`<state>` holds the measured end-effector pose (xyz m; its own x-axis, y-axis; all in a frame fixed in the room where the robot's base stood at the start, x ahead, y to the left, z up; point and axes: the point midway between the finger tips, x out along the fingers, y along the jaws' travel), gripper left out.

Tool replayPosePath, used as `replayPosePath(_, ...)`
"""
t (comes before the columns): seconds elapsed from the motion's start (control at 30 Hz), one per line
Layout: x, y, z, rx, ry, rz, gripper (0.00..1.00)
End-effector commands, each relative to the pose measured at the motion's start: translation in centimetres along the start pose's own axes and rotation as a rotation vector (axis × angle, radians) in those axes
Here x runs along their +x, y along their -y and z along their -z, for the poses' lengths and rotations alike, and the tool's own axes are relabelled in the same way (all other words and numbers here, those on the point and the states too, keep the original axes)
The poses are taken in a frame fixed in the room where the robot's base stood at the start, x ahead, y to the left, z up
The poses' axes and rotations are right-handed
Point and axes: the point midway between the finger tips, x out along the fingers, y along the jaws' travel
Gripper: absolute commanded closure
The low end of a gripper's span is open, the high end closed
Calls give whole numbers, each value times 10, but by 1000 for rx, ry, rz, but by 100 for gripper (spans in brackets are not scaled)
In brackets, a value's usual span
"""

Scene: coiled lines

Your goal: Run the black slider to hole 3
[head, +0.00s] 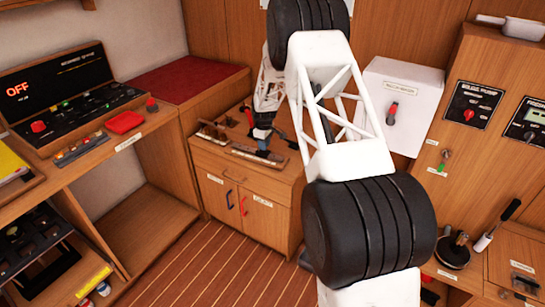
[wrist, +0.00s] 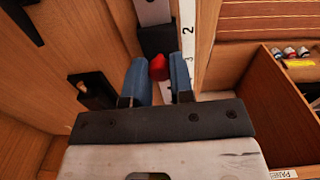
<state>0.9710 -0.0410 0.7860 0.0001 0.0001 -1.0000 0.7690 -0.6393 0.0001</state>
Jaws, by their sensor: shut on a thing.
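The black slider (wrist: 157,41) sits on a pale metal track (wrist: 152,10) in the wrist view. A red knob (wrist: 158,67) shows at its near end. A white strip (wrist: 187,12) beside the track bears the numbers 2 and 3. The slider lies alongside these numbers; I cannot tell exactly which hole it is at, and no hole is clearly visible. My gripper (wrist: 160,72) has its blue fingers on either side of the red knob and is shut on it. In the head view my gripper (head: 262,142) is low over the cabinet top, small and partly hidden by my arm.
In the wrist view a black bracket (wrist: 92,90) is on the wood at left, and an open wooden compartment (wrist: 265,95) is at right. In the head view the cabinet (head: 245,205) stands between the left bench and a white box (head: 400,100) at right.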

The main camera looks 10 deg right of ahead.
Motion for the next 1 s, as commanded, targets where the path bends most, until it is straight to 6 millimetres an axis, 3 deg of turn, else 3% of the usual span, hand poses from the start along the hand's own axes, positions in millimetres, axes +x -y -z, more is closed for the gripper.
replayPosePath(1.0, -1, -1, 12, 1, -1, -2, 100)
